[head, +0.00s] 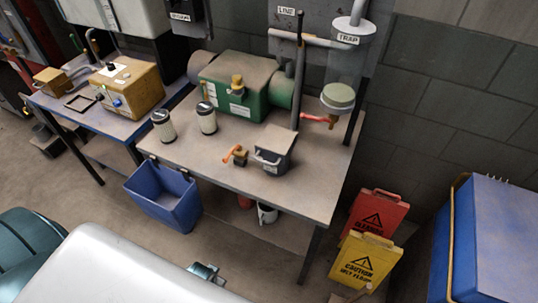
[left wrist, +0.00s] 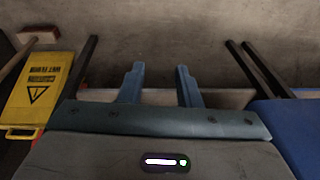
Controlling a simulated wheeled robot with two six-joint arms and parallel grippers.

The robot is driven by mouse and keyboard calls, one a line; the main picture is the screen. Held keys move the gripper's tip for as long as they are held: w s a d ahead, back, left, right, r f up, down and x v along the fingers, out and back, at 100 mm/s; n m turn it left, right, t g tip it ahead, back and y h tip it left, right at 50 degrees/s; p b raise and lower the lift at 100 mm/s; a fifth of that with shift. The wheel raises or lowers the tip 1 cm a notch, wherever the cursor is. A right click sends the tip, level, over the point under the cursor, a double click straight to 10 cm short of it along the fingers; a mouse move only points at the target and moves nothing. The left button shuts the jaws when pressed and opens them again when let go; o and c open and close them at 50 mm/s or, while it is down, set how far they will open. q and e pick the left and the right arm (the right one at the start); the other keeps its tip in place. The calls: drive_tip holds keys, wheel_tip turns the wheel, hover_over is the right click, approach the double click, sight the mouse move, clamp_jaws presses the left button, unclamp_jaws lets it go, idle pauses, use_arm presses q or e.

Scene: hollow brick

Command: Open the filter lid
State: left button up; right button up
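I cannot tell which of these carries the filter lid. Two filter cartridges (head: 206,118) with black caps stand upright to their left. My left gripper (left wrist: 160,84) shows in the left wrist view with its fingers apart and nothing between them. My right gripper is not in view.
The workbench (head: 205,160) has bare room at its front. A blue bin (head: 165,197) is at its front left. A yellow caution sign (head: 362,262), also in the left wrist view (left wrist: 38,88), and a red sign (head: 378,213) stand right. A blue box (head: 490,240) is far right.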

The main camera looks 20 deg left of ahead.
use_arm(q)
drive_tip(key=w+d+r+n+p, duration=0.1)
drive_tip(key=w+r+p, duration=0.2)
drive_tip(key=r, duration=1)
drive_tip(key=w+d+r+p, duration=0.1)
drive_tip(key=w+r+p, duration=0.1)
drive_tip(key=r, duration=1.1)
wheel_tip(320, 180, up, 16)
drive_tip(key=n+h+p, duration=0.1)
drive_tip(key=n, duration=1.6)
hover_over(269, 163)
drive_tip(key=s, duration=0.2)
drive_tip(key=p+x, duration=0.3)
drive_tip(key=x, duration=0.3)
drive_tip(key=shift+w+f, duration=0.2)
drive_tip(key=shift+f, duration=0.5)
clamp_jaws()
